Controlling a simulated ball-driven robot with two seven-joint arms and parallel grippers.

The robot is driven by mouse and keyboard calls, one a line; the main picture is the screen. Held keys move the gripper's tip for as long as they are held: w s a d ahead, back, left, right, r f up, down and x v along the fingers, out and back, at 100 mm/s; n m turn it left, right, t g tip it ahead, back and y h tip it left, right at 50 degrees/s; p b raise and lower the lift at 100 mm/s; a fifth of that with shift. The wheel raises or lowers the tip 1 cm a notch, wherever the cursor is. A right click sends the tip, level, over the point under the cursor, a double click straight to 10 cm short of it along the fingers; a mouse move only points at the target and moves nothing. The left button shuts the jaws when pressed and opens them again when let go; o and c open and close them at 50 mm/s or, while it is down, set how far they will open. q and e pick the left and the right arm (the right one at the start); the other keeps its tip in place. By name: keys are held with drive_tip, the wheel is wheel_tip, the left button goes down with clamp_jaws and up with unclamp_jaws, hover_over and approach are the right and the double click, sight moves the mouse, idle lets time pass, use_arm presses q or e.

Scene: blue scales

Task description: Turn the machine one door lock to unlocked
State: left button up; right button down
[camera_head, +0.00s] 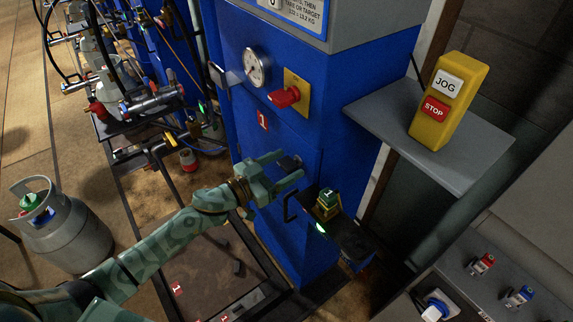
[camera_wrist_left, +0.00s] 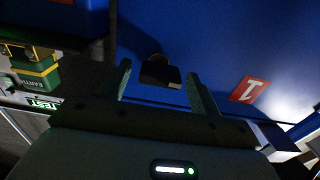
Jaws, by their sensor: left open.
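Machine one is the blue cabinet (camera_head: 238,135) with a red label marked 1 (camera_head: 263,120); the label also shows in the wrist view (camera_wrist_left: 249,90). Its door lock is a small black block (camera_head: 289,163) on the blue door, beside my fingers in the head view. In the left wrist view the lock (camera_wrist_left: 160,72) stands between the two fingertips, with a gap on each side. My left gripper (camera_head: 291,168) is open and empty, facing the door. Whether the lock is turned cannot be told. My right gripper is not in view.
A red handle on a yellow plate (camera_head: 285,97) and a gauge (camera_head: 256,67) sit above. A black door handle (camera_head: 290,207) and a dark shelf with a green-yellow box (camera_head: 328,202) are right of the gripper. A yellow JOG/STOP box (camera_head: 448,100) stands on a grey shelf (camera_head: 390,120).

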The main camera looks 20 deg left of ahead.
use_arm(q)
drive_tip(key=shift+w+d, duration=0.35)
drive_tip(key=shift+w, duration=0.05)
drive_tip(key=shift+c, duration=0.3)
drive_tip(key=c, duration=0.9)
